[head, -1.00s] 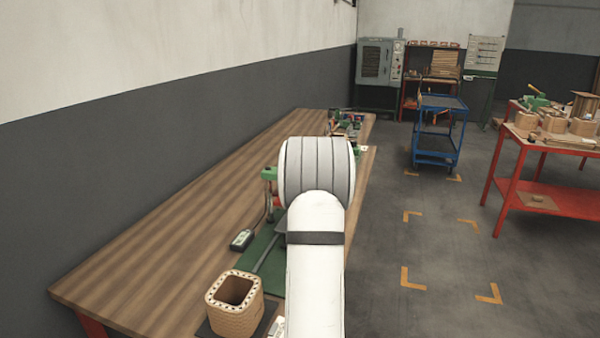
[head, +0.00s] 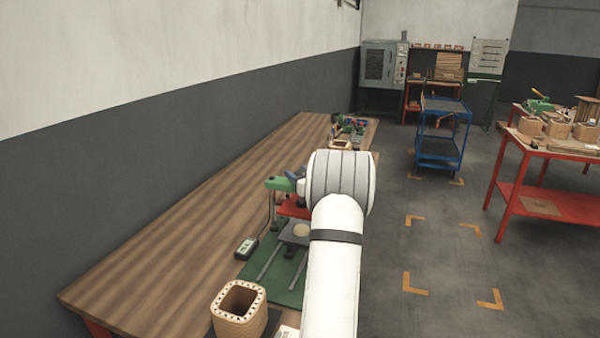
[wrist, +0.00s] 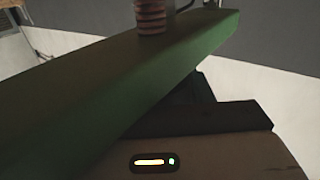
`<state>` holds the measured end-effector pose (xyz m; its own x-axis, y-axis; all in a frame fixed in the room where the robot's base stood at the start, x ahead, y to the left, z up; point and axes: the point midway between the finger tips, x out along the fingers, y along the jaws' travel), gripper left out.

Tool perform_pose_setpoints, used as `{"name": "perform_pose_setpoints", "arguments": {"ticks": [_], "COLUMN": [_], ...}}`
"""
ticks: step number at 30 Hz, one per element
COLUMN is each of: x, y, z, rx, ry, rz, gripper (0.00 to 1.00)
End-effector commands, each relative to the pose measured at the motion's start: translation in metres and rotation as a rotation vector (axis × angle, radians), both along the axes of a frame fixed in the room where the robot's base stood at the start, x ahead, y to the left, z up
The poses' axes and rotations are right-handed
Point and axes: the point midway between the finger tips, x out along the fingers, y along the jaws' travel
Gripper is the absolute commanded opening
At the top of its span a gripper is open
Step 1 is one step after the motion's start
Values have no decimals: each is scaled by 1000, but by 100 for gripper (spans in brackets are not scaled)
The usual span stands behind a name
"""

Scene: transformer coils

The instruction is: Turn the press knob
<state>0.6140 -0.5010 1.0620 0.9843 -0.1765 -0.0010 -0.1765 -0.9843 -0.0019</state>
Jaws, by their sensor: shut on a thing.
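The press stands on the bench in the head view, with a green head (head: 280,184), a red part under it and a grey plate with a pale disc (head: 301,230). My white arm reaches to the press's right side. My gripper (head: 296,174) shows only as a small dark shape at the press head, partly hidden by my wrist. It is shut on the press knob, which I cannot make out. In the wrist view, a green beam of the press (wrist: 130,85) with a ribbed reddish-brown part (wrist: 151,15) crosses in front of my dark gripper (wrist: 203,98).
A woven tan box (head: 240,318) stands at the bench's near end, with a small grey meter (head: 246,248) beyond it. Small parts sit at the far end. The wooden bench (head: 180,245) is clear on the left. A blue cart (head: 440,140) and red table (head: 540,204) stand right.

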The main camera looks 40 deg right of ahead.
Motion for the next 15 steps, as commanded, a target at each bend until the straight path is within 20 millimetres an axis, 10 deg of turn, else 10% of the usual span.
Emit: {"name": "perform_pose_setpoints", "arguments": {"ticks": [6, 7, 15], "x": [1, 1, 0], "y": [1, 1, 0], "z": [2, 2, 1], "rx": [-3, -3, -2], "ry": [-4, -5, -3], "rz": [2, 2, 0], "gripper": [24, 47, 68]}}
